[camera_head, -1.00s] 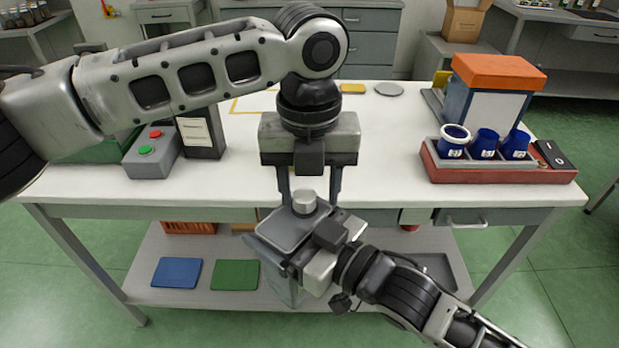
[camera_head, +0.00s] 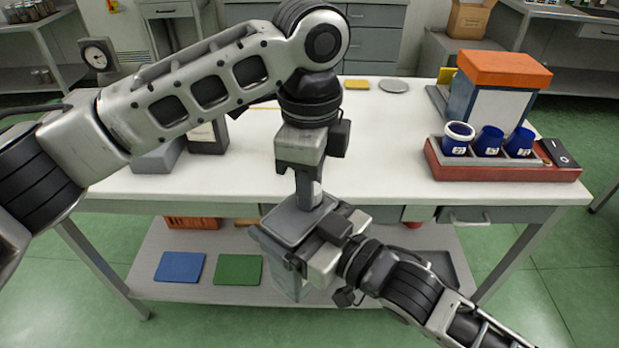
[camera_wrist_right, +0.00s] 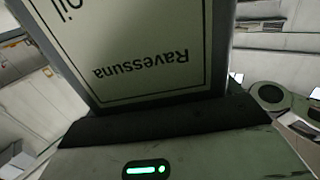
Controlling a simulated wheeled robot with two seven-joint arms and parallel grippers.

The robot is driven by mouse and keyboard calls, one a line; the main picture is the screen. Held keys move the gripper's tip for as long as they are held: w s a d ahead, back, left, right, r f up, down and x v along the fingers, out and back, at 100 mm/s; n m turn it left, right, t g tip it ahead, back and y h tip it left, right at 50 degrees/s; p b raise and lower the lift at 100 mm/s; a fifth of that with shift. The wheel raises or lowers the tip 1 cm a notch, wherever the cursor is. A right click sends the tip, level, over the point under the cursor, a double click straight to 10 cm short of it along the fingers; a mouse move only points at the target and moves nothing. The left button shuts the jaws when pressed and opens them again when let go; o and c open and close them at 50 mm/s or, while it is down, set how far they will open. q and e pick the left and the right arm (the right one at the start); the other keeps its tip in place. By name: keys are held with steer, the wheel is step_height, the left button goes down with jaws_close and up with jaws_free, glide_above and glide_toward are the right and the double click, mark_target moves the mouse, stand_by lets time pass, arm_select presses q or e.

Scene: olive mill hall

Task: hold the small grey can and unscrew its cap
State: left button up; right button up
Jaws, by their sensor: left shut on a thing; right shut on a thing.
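The small grey can (camera_head: 284,226) is upright in front of the table's front edge, with its flat grey top facing up. My right gripper (camera_head: 322,244) is shut on the can from the right. In the right wrist view the can (camera_wrist_right: 150,60) fills the upper middle, its label reading "Ravessuna" upside down, with the jaw pad across its lower edge. My left gripper (camera_head: 308,198) points straight down from above and is shut on the can's cap. Its near finger hides most or all of the cap, so I cannot tell how loose the cap is.
The white table (camera_head: 380,130) is clear in the middle. A red tray (camera_head: 500,172) with blue cups (camera_head: 489,142) stands at the right, before an orange-topped box (camera_head: 500,85). A grey box (camera_head: 158,156) is partly behind my left arm. Blue (camera_head: 179,267) and green (camera_head: 238,269) mats lie on the lower shelf.

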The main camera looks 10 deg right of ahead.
arm_select(q)
steer(key=n, duration=0.5)
steer(key=shift+w+r, duration=0.1)
steer(key=shift+w, duration=0.1)
steer(key=n, duration=0.5)
steer(key=shift+a+n, duration=0.1)
steer(key=shift+n, duration=0.2)
steer(key=n, duration=0.5)
steer(key=shift+a, duration=0.15)
steer(key=n, duration=0.3)
steer(key=shift+a, duration=0.15)
steer(key=shift+s, duration=0.1)
steer(key=shift+r, duration=0.2)
steer(key=shift+r, duration=0.65)
steer(key=shift+s+r, duration=0.1)
steer(key=shift+r, duration=0.2)
